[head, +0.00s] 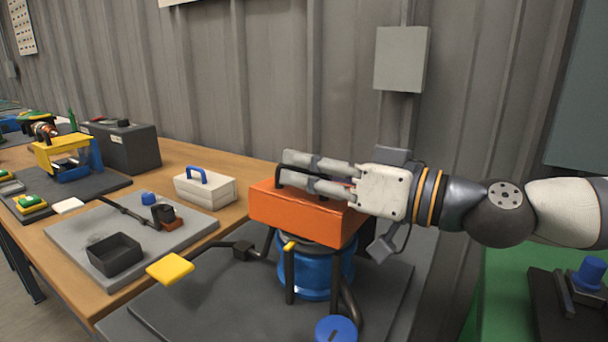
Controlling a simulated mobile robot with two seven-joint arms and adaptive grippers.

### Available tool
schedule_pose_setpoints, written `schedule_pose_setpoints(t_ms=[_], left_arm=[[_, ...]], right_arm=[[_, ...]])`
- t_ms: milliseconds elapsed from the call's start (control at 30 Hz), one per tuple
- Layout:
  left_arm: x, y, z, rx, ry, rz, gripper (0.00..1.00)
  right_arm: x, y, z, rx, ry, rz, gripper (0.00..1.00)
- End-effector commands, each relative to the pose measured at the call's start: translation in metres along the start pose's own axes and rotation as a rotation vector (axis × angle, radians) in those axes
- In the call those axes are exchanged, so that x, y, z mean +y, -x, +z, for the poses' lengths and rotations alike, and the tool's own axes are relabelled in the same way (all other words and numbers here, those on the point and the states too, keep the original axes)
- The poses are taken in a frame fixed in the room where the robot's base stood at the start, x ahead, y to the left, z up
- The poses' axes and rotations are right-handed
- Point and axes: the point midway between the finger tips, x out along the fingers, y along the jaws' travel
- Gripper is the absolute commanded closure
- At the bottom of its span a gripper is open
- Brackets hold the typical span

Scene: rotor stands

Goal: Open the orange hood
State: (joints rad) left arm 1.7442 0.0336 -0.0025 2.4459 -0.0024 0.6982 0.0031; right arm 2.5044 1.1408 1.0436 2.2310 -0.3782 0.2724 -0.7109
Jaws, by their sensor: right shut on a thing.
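The orange hood (300,213) is a box-shaped cover on top of a blue round housing (308,270) with dark legs. It looks lowered over the housing. A dark handle shows along its upper side, partly hidden by my fingers. My right gripper (290,168) comes in from the right, its fingers lying level just over the hood's top. It is shut on the hood's handle, though the fingers hide the exact contact. My left gripper is not in view.
A yellow pedal-like plate (170,268) and a blue knob (336,329) are near the hood's stand. A white box with a blue handle (205,187) and a black tray (115,254) sit left. A grey wall box (401,58) hangs behind my right arm.

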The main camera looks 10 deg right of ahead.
Motion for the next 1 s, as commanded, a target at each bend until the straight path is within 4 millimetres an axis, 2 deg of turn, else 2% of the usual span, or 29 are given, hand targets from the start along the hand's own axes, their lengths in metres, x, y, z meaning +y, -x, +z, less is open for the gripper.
schedule_pose_setpoints(t_ms=[200,467,1000], left_arm=[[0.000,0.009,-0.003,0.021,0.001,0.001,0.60],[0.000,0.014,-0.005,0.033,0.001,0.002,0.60],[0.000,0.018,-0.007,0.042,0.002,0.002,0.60]], right_arm=[[0.002,0.001,-0.027,0.005,-0.170,-0.003,1.00],[0.015,0.001,-0.056,0.007,-0.419,-0.003,1.00],[0.061,0.001,-0.103,0.009,-0.934,-0.003,1.00]])
